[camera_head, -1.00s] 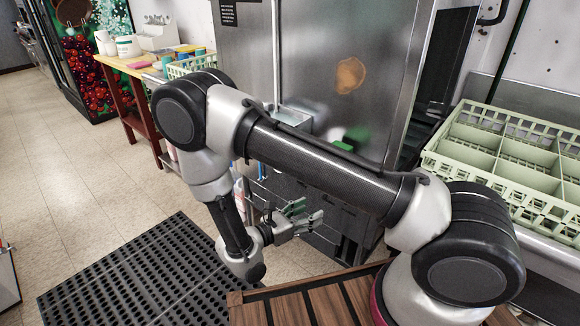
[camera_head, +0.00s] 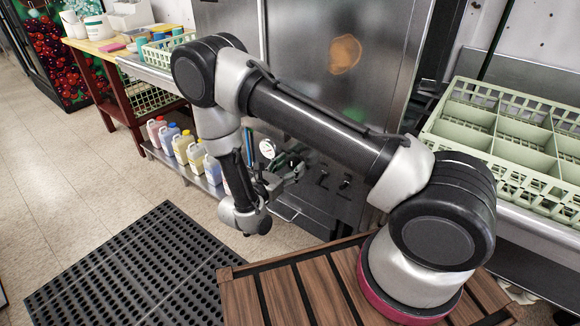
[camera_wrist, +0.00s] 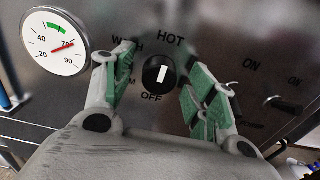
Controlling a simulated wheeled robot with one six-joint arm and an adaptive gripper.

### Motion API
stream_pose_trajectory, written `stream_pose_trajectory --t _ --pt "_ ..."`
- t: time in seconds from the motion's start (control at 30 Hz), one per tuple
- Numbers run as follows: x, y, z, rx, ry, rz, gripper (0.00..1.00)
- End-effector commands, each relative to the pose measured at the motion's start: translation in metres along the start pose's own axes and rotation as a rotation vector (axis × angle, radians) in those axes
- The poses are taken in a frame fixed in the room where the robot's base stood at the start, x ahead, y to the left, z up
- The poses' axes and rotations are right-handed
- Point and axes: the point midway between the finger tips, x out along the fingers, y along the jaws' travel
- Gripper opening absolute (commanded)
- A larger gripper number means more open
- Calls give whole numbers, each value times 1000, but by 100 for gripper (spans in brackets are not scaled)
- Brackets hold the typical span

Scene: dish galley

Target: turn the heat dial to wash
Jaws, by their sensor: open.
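The heat dial (camera_wrist: 156,75) is a round black knob with a white mark on the steel panel, in the middle of the wrist view. HOT is printed above it and OFF below. Partly covered lettering, seemingly WASH, is at its upper left. The white mark stands nearly upright; I cannot tell which of its ends points. My gripper (camera_wrist: 163,68) is open, with its green-padded fingers to the left and right of the dial, apart from it in the picture. In the head view my gripper (camera_head: 290,172) is at the machine's front, and the dial is not clearly visible.
A round white gauge (camera_wrist: 54,42) is left of the dial, and also shows in the head view (camera_head: 267,149). ON switches (camera_wrist: 284,104) are to the right. Several jugs (camera_head: 180,147) stand on a low shelf. A black mat (camera_head: 125,275) lies on the floor.

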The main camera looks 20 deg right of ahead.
Motion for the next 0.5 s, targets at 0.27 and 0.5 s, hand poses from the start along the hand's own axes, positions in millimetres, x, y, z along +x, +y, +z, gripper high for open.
stream_pose_trajectory --t 0.27,0.5 --pt "4 0 0 0 1 1 57" --pt "4 0 0 0 1 1 21"
